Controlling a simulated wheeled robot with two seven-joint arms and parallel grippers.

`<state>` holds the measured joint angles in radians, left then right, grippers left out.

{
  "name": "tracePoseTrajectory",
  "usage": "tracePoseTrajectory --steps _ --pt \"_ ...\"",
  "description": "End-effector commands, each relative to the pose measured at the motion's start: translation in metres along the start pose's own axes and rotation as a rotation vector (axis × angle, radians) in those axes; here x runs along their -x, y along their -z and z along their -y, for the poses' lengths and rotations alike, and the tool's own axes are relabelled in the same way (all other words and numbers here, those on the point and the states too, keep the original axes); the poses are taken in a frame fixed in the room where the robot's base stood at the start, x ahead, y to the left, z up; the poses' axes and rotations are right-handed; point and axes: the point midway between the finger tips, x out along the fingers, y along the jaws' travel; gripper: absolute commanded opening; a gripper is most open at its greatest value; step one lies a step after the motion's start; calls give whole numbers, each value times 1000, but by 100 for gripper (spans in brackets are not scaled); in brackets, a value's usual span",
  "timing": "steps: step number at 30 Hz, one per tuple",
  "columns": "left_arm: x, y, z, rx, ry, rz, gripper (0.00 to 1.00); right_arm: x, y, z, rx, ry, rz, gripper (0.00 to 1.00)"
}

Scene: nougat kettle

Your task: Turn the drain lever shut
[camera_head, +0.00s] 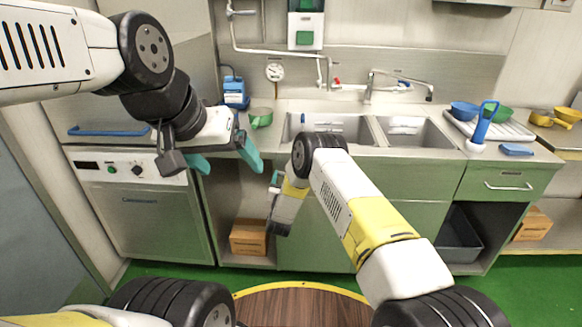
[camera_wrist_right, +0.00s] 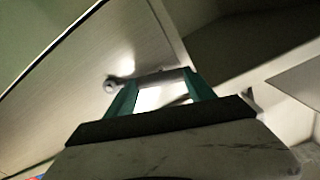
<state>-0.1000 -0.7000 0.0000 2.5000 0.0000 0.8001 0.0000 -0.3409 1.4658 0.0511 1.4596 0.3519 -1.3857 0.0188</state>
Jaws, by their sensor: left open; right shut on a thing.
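The drain lever (camera_wrist_right: 160,77) shows in the right wrist view as a short grey metal bar with a round end at its left. My right gripper (camera_wrist_right: 161,80) has its teal fingers on either side of the bar and is shut on it. In the head view my right gripper (camera_head: 277,179) is low at the front of the sink cabinet, partly hidden by my own arm; I cannot make out the lever there. My left gripper (camera_head: 229,162) is open and empty, in front of the counter edge left of the sink.
The double sink (camera_head: 330,128) with its faucet (camera_head: 372,84) is above. A green mug (camera_head: 261,118) and a blue device (camera_head: 235,92) stand left of it. A cardboard box (camera_head: 249,237) sits in the open bay below. A dishwasher (camera_head: 145,205) stands at left.

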Motion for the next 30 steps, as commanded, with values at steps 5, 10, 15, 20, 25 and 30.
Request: tracePoseTrajectory --steps 5,10,15,20,25,30 --pt "0 0 0 0 0 0 85 1 -14 0 135 2 4 0" --pt "0 0 0 0 0 0 85 1 -22 -2 227 1 4 0" --pt "0 0 0 0 0 0 85 1 -26 -4 283 0 4 0" --pt "0 0 0 0 0 0 85 1 -29 -4 310 0 5 0" --pt "0 0 0 0 0 0 85 1 -30 -5 318 0 5 0" --pt "0 0 0 0 0 0 85 2 -30 -5 319 0 6 0"
